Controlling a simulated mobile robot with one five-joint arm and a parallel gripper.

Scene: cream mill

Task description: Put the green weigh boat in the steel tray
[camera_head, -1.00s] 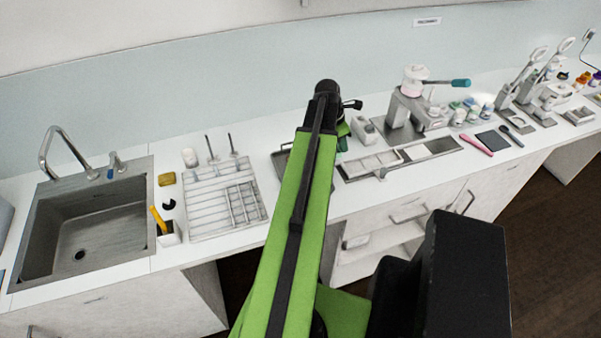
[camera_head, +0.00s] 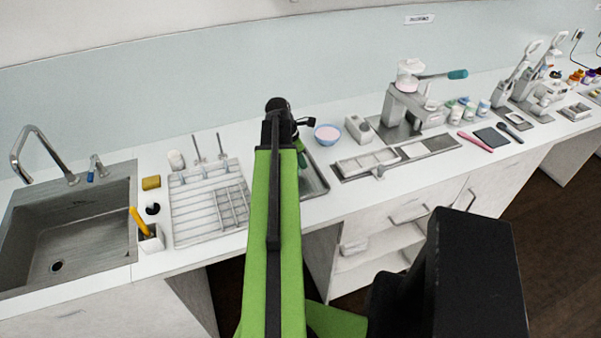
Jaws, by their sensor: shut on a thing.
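The steel tray (camera_head: 322,188) lies on the counter just right of my green arm, which hides its left part. Only a narrow strip of its right side shows. My arm reaches forward over the counter, and its far end stands above the tray area. My gripper's fingers are hidden behind the arm. A small green patch shows beside the arm's far end, above the tray; I cannot tell whether it is the weigh boat or part of my arm. No green weigh boat can be made out clearly.
A blue bowl with pink contents (camera_head: 327,135) stands right behind the tray. A white drying rack (camera_head: 190,213) lies to the left, beside the sink (camera_head: 95,225). A steel plate with white pieces (camera_head: 345,168) and a lever press (camera_head: 405,105) stand right.

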